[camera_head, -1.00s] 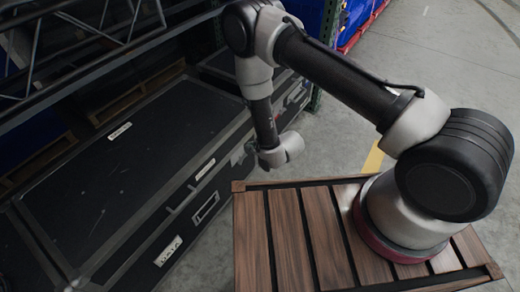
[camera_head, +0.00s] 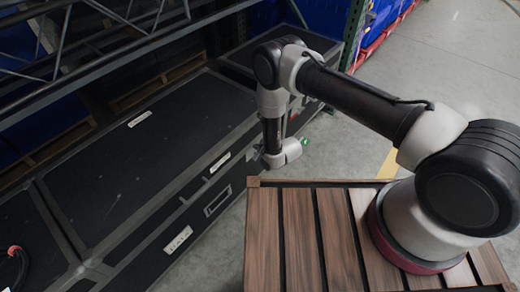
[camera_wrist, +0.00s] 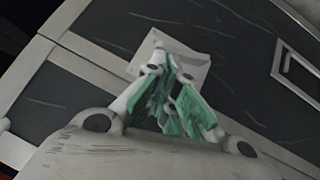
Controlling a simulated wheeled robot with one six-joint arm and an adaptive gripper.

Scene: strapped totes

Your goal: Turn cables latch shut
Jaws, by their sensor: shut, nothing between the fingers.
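A long black case (camera_head: 150,150) with grey metal edging fills the left of the head view. Its front has a silver-framed rectangular fitting (camera_head: 217,201), a pale label (camera_head: 178,239) with unreadable marks and a smaller one (camera_head: 220,162) near the lid seam. I cannot tell which fitting is the cables latch. My gripper (camera_wrist: 178,98), with green-padded fingers, is shut and empty in the wrist view. It is in front of a dark panel with a pale plate (camera_wrist: 190,62) behind the fingers and a silver frame (camera_wrist: 297,70) at right; contact cannot be told. The head view mostly hides the gripper.
A slatted wooden platform (camera_head: 297,235) carries my arm, close to the case. A second dark case (camera_head: 236,62) stands behind. A metal truss (camera_head: 120,35) and shelving overhang the case. A black cable with red (camera_head: 15,252) lies at lower left. Open floor (camera_head: 450,60) is at upper right.

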